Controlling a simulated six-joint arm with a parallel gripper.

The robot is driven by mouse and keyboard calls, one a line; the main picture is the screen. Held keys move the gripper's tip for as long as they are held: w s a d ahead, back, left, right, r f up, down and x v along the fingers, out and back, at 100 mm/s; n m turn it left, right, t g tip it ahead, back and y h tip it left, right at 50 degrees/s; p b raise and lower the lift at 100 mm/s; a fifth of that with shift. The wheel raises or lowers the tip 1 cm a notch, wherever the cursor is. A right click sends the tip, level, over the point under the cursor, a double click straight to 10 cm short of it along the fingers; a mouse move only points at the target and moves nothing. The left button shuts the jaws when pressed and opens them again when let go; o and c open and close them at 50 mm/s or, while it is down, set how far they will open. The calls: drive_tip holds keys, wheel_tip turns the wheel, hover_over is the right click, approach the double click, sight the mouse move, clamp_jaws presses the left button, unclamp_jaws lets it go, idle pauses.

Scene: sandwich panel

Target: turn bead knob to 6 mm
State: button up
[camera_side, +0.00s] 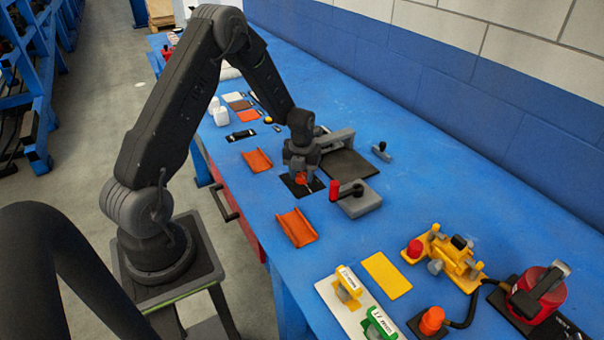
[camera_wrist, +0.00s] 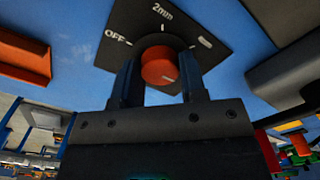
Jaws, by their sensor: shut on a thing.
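The orange bead knob (camera_wrist: 159,66) sits on a black dial plate (camera_wrist: 215,30) with white marks. The labels "OFF" and "2mm" are readable in the wrist view; a 6 mm label is not readable. A short white line shows on the knob's face, but I cannot tell which mark it points to. My gripper (camera_wrist: 159,85) is shut on the knob, one finger on each side. In the side view my gripper (camera_side: 301,175) points down at the dial plate (camera_side: 288,185), and a bit of the orange knob (camera_side: 300,178) shows between the fingers.
Orange trays lie on the blue bench (camera_side: 420,190), one behind (camera_side: 257,160) and one in front (camera_side: 296,228). A grey block with a red handle (camera_side: 358,203) stands close at right. A dark plate with a grey bar (camera_side: 346,164) lies behind it. Yellow tools (camera_side: 452,258) are further right.

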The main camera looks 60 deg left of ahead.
sight(302, 175)
drive_tip(key=o, duration=0.9)
wheel_tip(302, 175, up, 14)
drive_tip(key=shift+f, duration=0.1)
drive_tip(key=s+d+r+n+t, duration=0.2)
drive_tip(key=s+d+r+n, duration=0.4)
drive_tip(key=d+r+n, duration=0.55)
drive_tip(key=s+d+r+n+t, duration=0.1)
drive_tip(key=s+d+n, duration=0.2)
drive_tip(key=s+n, duration=0.1)
drive_tip(key=s+d+r+n+t, duration=0.1)
drive_tip(key=s+d+n, duration=0.2)
drive_tip(key=s+n, duration=0.2)
drive_tip(key=s+d+r+n+t, duration=0.1)
drive_tip(key=s+d+n, duration=0.2)
drive_tip(key=n, duration=0.3)
drive_tip(key=shift+s+d+r+n+t, duration=0.1)
drive_tip(key=shift+s+r+n+t, duration=0.1)
drive_tip(key=shift+s, duration=0.25)
drive_tip(key=shift+s+d+r+n+t, duration=0.1)
drive_tip(key=shift+s+r+n, duration=0.05)
drive_tip(key=shift+s, duration=0.25)
